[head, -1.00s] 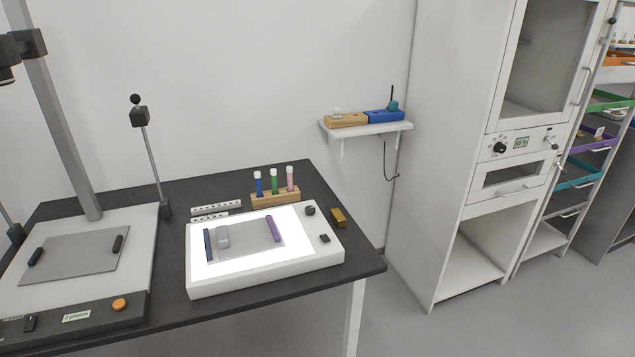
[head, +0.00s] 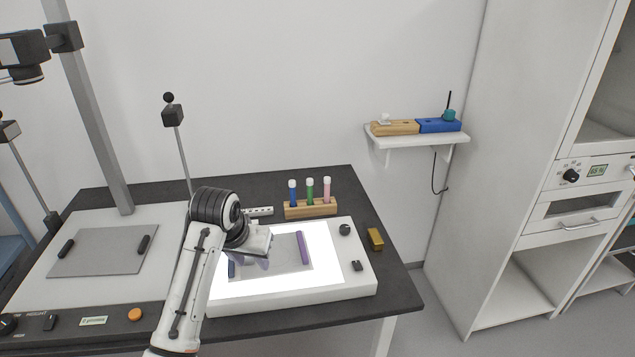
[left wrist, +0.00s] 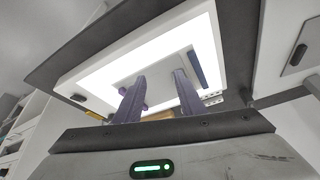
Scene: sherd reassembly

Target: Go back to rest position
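My left gripper (head: 258,260) is over the left part of the lit white light box (head: 330,289), its arm coming in from the lower left. In the left wrist view its two fingers (left wrist: 158,98) stand apart with nothing seen between them. A grey plate (head: 285,268) lies on the light box with a purple bar (head: 303,248) at its right. A dark blue bar (head: 231,269) at the left is mostly hidden by the arm, but shows in the left wrist view (left wrist: 196,68). My right gripper is not in view.
A rack (head: 311,209) of blue, green and pink tubes stands behind the light box. A brass-coloured block (head: 375,239) lies to the right. A copy stand (head: 92,120) with a post is at the left. A wall shelf (head: 417,137) holds wooden and blue blocks. A tall cabinet stands right.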

